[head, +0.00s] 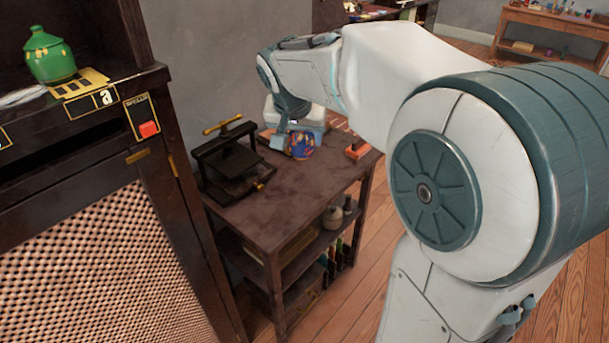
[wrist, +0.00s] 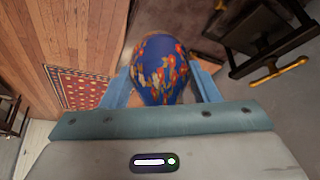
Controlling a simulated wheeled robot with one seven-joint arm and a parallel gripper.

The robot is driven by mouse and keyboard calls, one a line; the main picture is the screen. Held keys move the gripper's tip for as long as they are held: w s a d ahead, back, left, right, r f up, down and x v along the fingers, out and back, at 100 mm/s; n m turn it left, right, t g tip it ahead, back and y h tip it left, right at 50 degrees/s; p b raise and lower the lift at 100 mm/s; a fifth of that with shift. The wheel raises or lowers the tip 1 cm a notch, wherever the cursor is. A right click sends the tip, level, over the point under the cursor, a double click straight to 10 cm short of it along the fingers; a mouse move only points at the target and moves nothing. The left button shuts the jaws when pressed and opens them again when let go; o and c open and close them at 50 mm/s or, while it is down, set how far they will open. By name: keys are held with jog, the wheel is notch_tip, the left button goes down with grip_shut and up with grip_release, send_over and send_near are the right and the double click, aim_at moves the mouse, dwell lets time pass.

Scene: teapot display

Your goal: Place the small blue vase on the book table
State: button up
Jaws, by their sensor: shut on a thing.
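A small blue vase (wrist: 160,68) with red and orange flowers is between the two fingers of my gripper (wrist: 162,90) in the wrist view. My gripper is shut on it. In the head view the vase (head: 300,145) shows at the end of my arm, over the back part of the dark brown book table (head: 290,182). My gripper (head: 285,138) is beside it, partly hidden. I cannot tell whether the vase touches the tabletop.
A black book press (head: 228,160) with a brass handle stands on the table's left side. An orange-red tool (head: 356,150) lies near the right edge. Lower shelves hold books and pots. A dark cabinet (head: 80,180) with a green jar (head: 48,55) stands at left. The tabletop's front is clear.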

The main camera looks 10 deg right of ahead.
jog(key=w+d+f+b, duration=0.35)
jog(key=d+f, duration=0.45)
jog(key=f, duration=0.5)
jog(key=shift+n+t, duration=0.3)
jog(key=shift+n, duration=0.1)
jog(key=w+a+f, duration=0.2)
jog(key=w, duration=0.1)
jog(key=w+a+f, duration=0.2)
jog(key=w, duration=0.1)
jog(key=w+a+f, duration=0.2)
jog(key=w, duration=0.1)
jog(key=shift+w+a+f+b, duration=0.15)
jog(key=shift+w+f+b, duration=0.1)
jog(key=shift+w+b, duration=0.15)
jog(key=shift+f+b, duration=0.3)
jog(key=shift+f, duration=1.65)
jog(key=shift+f, duration=0.15)
jog(key=o, duration=0.7)
jog(key=shift+f, duration=0.1)
jog(key=shift+c, duration=0.2)
jog(key=o, duration=0.4)
jog(key=shift+r, duration=0.2)
